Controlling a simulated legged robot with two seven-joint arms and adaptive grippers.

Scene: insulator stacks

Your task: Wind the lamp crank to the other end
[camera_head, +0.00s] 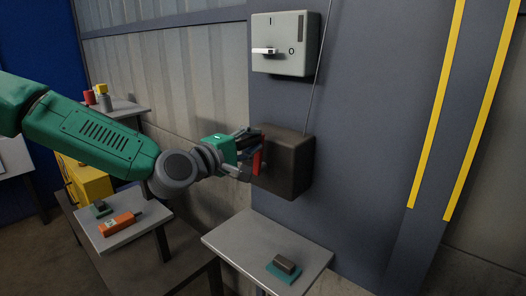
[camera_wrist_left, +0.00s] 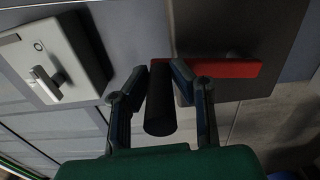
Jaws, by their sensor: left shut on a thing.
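The lamp crank is a dark brown box (camera_head: 290,162) on the grey wall panel, with a red crank arm (camera_head: 257,163) on its front. In the left wrist view the red arm (camera_wrist_left: 235,69) runs to the right from a black cylindrical handle (camera_wrist_left: 160,112), which points toward the camera. My left gripper (camera_head: 254,146) is at the front of the box, with its fingers shut on the handle, one on each side in the left wrist view (camera_wrist_left: 161,78). In the head view the fingers hide most of the handle. My right gripper is not in view.
A pale switch box (camera_head: 285,45) with a white lever is above the crank; a thin cable (camera_head: 319,68) runs down beside it. Below, a grey table (camera_head: 240,237) holds a small dark block (camera_head: 285,263). An orange device (camera_head: 120,222) lies on another table at left.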

